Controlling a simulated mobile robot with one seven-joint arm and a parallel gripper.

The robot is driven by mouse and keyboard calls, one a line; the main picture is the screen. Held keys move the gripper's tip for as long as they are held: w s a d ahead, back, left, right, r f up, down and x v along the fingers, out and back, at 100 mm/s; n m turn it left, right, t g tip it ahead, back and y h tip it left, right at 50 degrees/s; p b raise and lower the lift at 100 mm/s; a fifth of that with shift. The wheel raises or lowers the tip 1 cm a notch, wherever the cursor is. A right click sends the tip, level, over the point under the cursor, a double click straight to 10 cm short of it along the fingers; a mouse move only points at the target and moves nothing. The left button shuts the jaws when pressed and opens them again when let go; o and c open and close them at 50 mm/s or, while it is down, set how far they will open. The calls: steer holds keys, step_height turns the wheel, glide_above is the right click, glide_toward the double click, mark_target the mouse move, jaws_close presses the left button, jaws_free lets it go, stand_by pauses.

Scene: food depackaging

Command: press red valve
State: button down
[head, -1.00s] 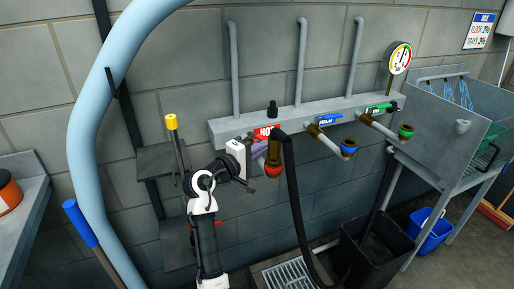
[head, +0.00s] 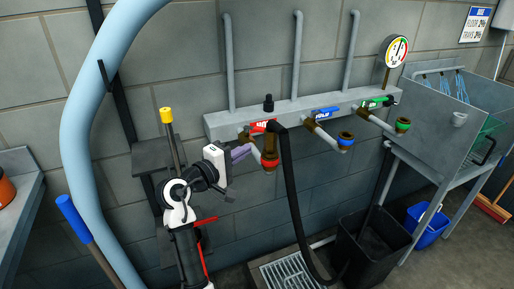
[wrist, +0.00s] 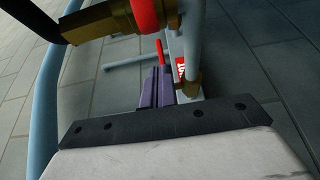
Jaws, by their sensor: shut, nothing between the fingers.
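The red valve handle (head: 264,126) with white lettering sits at the left end of the grey wall manifold (head: 300,112). A brass outlet with a red ring (head: 269,163) hangs below it. My gripper (head: 241,152) has purple fingers, which are shut and empty. In the head view it is just left of the red-ringed outlet and below the handle, with a small gap to the outlet. In the wrist view, my shut fingers (wrist: 158,88) point towards the red lettered handle (wrist: 181,68). The red ring (wrist: 145,15) shows large at the top. Contact cannot be told.
Blue (head: 324,113) and green (head: 375,101) valve handles sit further right. A black hose (head: 291,190) hangs beside the red-ringed outlet. A pale blue pipe (head: 78,150) and a yellow-topped pole (head: 167,116) stand left. A black bin (head: 372,245) and floor grate (head: 288,270) are below.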

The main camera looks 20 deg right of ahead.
steer(key=v, duration=0.5)
steer(key=shift+a+b, duration=0.1)
steer(key=shift+b, duration=0.3)
